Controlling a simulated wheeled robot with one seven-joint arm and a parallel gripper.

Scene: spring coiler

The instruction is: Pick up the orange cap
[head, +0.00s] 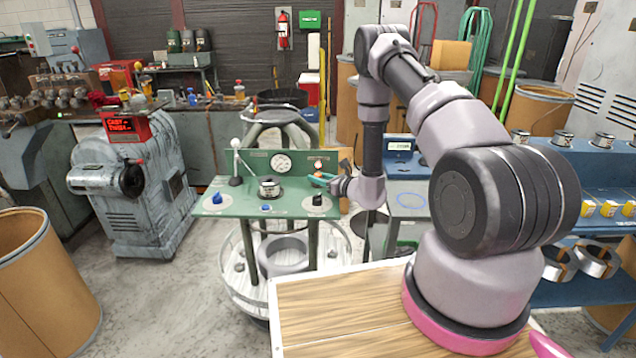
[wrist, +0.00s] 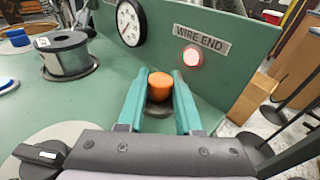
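The orange cap (wrist: 160,86) shows in the wrist view, upright above a dark round base on the green panel top. My gripper (wrist: 161,74) has its two teal fingers on either side of the cap, with the tips spread apart. Thin gaps seem to show between the cap and the fingers, so I see no clear grip. In the head view my gripper (head: 322,180) is low over the right part of the green panel (head: 225,205). I cannot make out the cap there.
A wire spool (wrist: 66,55) stands left of the fingers. Behind are the upright panel's gauge (wrist: 130,24) and a lit red lamp (wrist: 192,56) by the WIRE END label. A black knob (wrist: 38,154) sits at lower left. The panel's right edge is close.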

